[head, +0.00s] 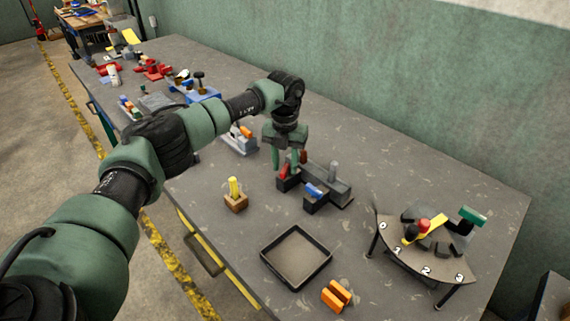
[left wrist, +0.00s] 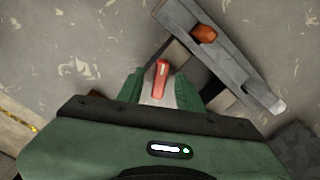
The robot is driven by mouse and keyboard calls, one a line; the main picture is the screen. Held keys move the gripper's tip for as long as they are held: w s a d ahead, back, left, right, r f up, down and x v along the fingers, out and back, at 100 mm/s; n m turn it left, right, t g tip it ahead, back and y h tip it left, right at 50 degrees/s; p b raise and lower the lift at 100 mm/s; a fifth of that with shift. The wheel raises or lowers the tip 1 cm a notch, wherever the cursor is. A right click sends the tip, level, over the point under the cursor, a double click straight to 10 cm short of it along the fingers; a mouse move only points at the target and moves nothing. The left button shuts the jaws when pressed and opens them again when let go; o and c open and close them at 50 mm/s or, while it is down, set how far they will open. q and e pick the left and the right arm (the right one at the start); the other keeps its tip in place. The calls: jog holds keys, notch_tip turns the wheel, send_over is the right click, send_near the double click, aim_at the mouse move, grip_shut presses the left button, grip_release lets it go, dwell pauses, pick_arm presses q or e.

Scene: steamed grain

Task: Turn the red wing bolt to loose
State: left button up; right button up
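The red wing bolt (head: 284,170) stands on a small dark block of a grey fixture (head: 336,186) in the middle of the table. In the left wrist view, the red wing bolt (left wrist: 161,78) appears upright in the picture, between my gripper's two green fingers. My left gripper (head: 285,164) points down over the bolt. In the left wrist view the left gripper (left wrist: 160,91) is open, with a gap visible on both sides of the bolt. The fingers partly hide the bolt and block in the head view. My right gripper is not in view.
A dark block with a blue wing piece (head: 315,190) stands just right of the bolt. A wooden block with a yellow piece (head: 235,193), a black tray (head: 296,254), orange blocks (head: 337,295) and a numbered dial stand (head: 428,262) are nearby. Bare table lies between them.

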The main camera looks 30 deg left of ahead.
aim_at(285, 167)
pick_arm(q)
jog(key=shift+f, duration=0.1)
notch_tip(285, 167, up, 7)
jog(key=shift+r+b, duration=0.2)
jog(key=shift+b, duration=0.65)
jog(key=shift+r, duration=0.25)
